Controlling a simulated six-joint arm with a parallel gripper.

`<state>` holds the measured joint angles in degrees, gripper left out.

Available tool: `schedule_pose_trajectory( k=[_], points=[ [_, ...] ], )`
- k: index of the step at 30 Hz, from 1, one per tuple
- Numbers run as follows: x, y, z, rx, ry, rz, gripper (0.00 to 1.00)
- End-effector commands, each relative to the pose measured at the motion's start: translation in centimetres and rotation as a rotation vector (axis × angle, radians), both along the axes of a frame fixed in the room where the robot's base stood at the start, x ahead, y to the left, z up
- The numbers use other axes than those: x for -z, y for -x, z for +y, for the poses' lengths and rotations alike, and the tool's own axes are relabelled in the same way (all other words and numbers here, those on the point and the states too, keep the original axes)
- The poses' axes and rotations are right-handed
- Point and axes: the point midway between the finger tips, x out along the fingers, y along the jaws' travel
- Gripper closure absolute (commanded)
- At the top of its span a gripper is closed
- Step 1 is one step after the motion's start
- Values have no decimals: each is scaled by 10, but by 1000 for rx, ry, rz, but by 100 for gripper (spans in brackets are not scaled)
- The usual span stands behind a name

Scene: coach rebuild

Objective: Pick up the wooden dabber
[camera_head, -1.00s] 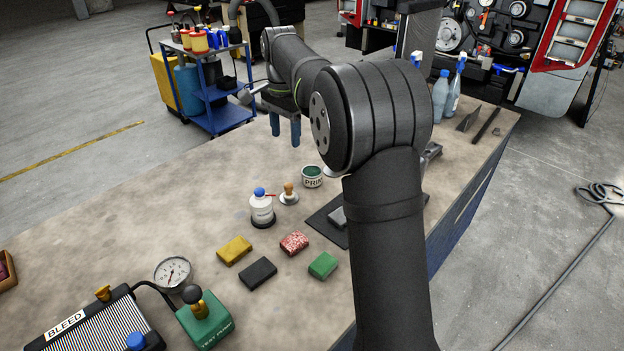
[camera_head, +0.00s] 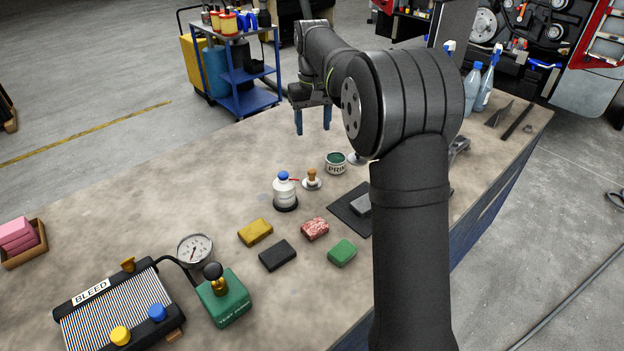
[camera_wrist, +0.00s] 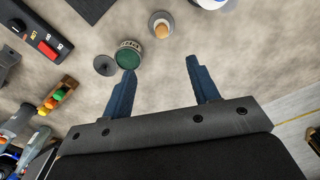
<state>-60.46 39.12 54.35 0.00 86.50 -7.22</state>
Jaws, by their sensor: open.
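The wooden dabber (camera_head: 312,176) stands upright on the bench, a small wooden handle on a pale round base. It is between a white bottle with a blue cap (camera_head: 284,190) and a tin with green contents (camera_head: 336,163). My gripper (camera_head: 312,120) is open and empty, with its blue fingers pointing down beyond the dabber in the head view. In the wrist view the dabber (camera_wrist: 161,28) shows above the gap between the two fingertips (camera_wrist: 160,67), apart from both. The left fingertip overlaps the lower edge of the green tin (camera_wrist: 130,57) in that picture.
A grey disc (camera_wrist: 105,65) lies beside the tin. A dark mat (camera_head: 345,211) with a grey block lies to the dabber's right. Yellow, black, red and green blocks, a gauge (camera_head: 194,250) and a green test pump (camera_head: 225,299) lie nearer.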

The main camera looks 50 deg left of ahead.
Motion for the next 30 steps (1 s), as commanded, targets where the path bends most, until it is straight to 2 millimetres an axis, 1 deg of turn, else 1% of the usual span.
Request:
schedule_pose_trajectory(
  k=[1,9,12,16,23,30],
  points=[
    [10,0,-1,0,3,2,45],
    [69,1,-1,2,4,3,45],
    [89,1,-1,3,4,3,45],
    [105,1,0,3,2,1,45],
    [121,2,-1,3,2,1,45],
    [156,5,-2,3,2,1,45]
  ],
)
